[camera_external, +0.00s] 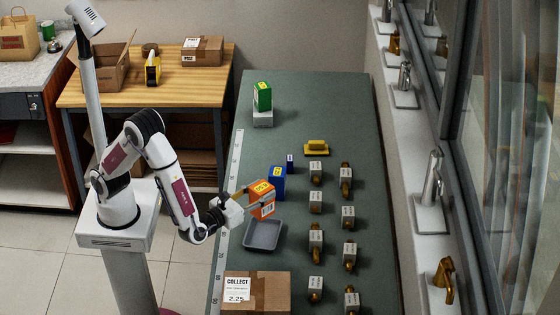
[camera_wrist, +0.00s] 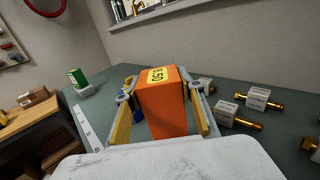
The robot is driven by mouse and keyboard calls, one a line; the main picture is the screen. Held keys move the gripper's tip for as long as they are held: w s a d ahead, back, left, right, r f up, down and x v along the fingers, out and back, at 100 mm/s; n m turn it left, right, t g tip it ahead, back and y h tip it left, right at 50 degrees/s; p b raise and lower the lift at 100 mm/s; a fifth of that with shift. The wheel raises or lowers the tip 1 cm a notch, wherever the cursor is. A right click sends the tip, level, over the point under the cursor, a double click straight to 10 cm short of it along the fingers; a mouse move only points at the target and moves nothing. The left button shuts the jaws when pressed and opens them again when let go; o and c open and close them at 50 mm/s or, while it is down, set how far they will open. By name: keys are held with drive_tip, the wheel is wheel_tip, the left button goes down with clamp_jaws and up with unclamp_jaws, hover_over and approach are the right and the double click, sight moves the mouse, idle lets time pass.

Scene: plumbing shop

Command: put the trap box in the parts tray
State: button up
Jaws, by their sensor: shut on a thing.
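An orange box (camera_external: 262,201) with a yellow label is held in my gripper (camera_external: 250,201), just above the far end of the grey parts tray (camera_external: 250,245) in the external view. In the wrist view the orange box (camera_wrist: 163,105) stands between the two fingers of my gripper (camera_wrist: 165,120), which are shut on its sides. The tray's visible floor is empty. A blue box (camera_external: 277,183) with a yellow label stands on the bench just behind the orange box. I cannot read which box is the trap box.
A cardboard box (camera_external: 265,291) labelled COLLECT sits in front of the tray. Several brass fittings with white tags stand to the right, such as one fitting (camera_external: 316,245). A green box (camera_external: 262,97) on a white block (camera_external: 263,117) and a yellow item (camera_external: 317,148) are farther back.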

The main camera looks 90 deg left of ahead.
sight(255, 211)
drive_tip(key=shift+f, duration=0.4)
drive_tip(key=shift+f, duration=2.9)
drive_tip(key=shift+f, duration=2.1)
drive_tip(key=shift+f, duration=0.1)
drive_tip(key=o, duration=1.2)
drive_tip(key=shift+o, duration=0.2)
drive_tip(key=v, duration=1.2)
